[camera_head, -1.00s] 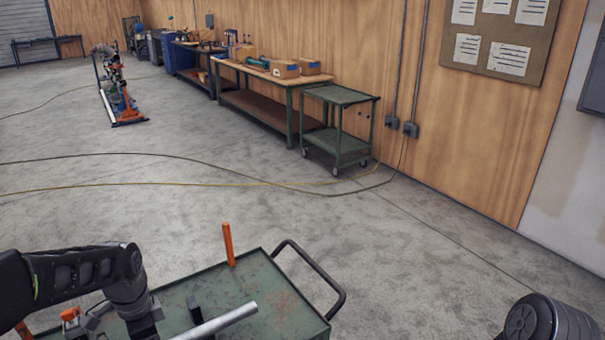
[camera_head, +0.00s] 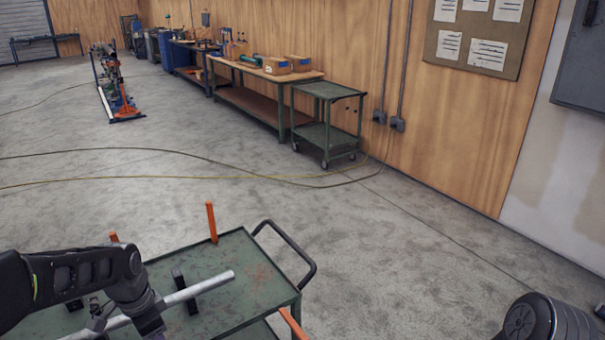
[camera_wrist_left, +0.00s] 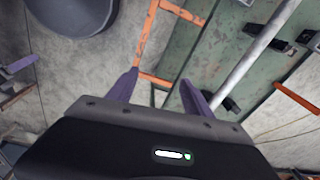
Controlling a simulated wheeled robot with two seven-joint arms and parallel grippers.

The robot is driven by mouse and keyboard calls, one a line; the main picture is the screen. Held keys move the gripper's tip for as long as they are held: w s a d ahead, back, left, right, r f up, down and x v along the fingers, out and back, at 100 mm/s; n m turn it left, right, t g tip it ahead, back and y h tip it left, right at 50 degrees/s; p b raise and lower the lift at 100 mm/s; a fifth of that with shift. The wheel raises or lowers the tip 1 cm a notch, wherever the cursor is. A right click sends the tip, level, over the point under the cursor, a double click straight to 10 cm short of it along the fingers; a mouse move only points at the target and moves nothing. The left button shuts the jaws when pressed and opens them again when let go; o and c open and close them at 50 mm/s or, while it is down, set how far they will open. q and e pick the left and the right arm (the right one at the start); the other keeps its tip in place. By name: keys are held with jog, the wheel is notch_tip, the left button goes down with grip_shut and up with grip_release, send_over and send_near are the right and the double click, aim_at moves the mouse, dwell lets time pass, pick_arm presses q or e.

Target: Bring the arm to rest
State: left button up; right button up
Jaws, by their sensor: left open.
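My left arm reaches in from the left in the head view, over the green cart (camera_head: 255,285). My left gripper (camera_wrist_left: 158,90) shows in the wrist view with its two fingers apart and nothing between them. A grey metal pipe (camera_head: 205,287) lies across black supports on the cart top. The pipe (camera_wrist_left: 255,55) also shows in the wrist view, to the right of the fingers and apart from them. In the head view my left wrist partly covers the pipe. My right gripper is not in view.
Orange posts (camera_head: 211,222) stand at the cart's corners, and a black handle (camera_head: 300,262) sticks out at its far right. A second green cart (camera_head: 328,130) and a workbench (camera_head: 250,98) stand along the wooden wall. The concrete floor between is open, with cables across it.

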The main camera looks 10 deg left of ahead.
pick_arm(q)
jog(key=w+d+f+n+t+h+b, duration=0.1)
jog(key=w+d+f+n+t, duration=0.3)
jog(key=d+f, duration=0.3)
jog(key=s+d+f+n+h+b, duration=0.2)
jog(key=d+f+n+b, duration=0.15)
jog(key=d+f, duration=0.7)
jog(key=s+d+f+n+g+b, duration=0.1)
jog(key=s+d+f+g+b, duration=0.1)
jog(key=s+d+f, duration=0.3)
jog(key=s+d+f+n+g+h+b, duration=0.1)
jog(key=s+d+f, duration=0.5)
jog(key=s+f, duration=0.8)
jog(key=shift+s+d+n+g+b, duration=0.2)
jog(key=shift+n+g+b, duration=0.15)
jog(key=shift+g+b, duration=0.7)
jog(key=shift+t, duration=0.25)
jog(key=shift+c, duration=0.6)
